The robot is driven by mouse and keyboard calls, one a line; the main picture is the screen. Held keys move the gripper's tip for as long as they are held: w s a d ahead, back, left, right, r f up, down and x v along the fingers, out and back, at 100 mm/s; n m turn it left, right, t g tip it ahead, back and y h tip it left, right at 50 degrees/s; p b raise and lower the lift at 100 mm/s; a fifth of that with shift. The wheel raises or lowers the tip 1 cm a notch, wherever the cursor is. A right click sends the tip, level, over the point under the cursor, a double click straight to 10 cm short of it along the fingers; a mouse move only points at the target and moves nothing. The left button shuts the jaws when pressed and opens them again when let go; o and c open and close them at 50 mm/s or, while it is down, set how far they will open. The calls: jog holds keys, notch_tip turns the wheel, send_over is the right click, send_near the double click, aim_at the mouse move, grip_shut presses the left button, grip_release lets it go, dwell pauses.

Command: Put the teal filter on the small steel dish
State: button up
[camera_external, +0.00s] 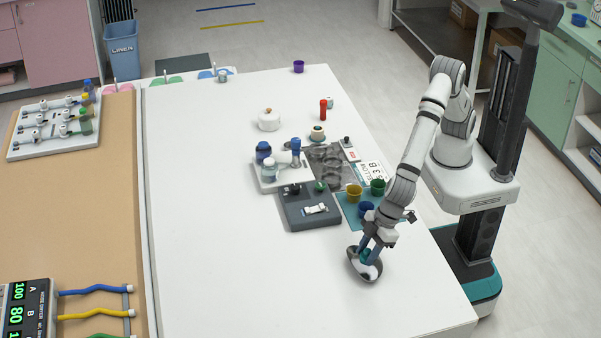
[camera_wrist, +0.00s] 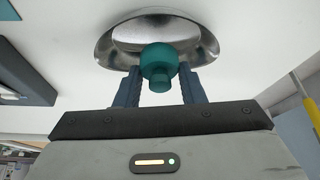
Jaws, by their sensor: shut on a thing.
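The small steel dish (camera_external: 364,270) lies on the white table near its front right edge. In the wrist view the dish (camera_wrist: 205,42) is an oval shiny bowl just beyond my fingertips. My gripper (camera_external: 371,251) points down over the dish. Its two blue fingers (camera_wrist: 158,88) are shut on the teal filter (camera_wrist: 158,62), a round body with a narrower stub. The filter also shows between the fingers in the external view (camera_external: 366,256). It is over or inside the dish; I cannot tell whether it touches the dish's surface.
Blue cup (camera_external: 366,209), yellow cup (camera_external: 354,192) and green cup (camera_external: 378,186) stand on a teal mat behind my gripper. A dark grey tray (camera_external: 310,222) lies to their left. The table left and front of the dish is clear.

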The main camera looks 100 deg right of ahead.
jog(key=shift+f, duration=1.5)
jog(key=shift+f, duration=0.1)
jog(key=shift+f, duration=0.15)
jog(key=o, duration=1)
jog(key=shift+r, duration=0.25)
jog(key=shift+r, duration=0.3)
jog(key=v, duration=1.1)
jog(key=shift+s+r+b, duration=0.15)
jog(key=shift+s+b, duration=0.1)
jog(key=shift+b, duration=0.05)
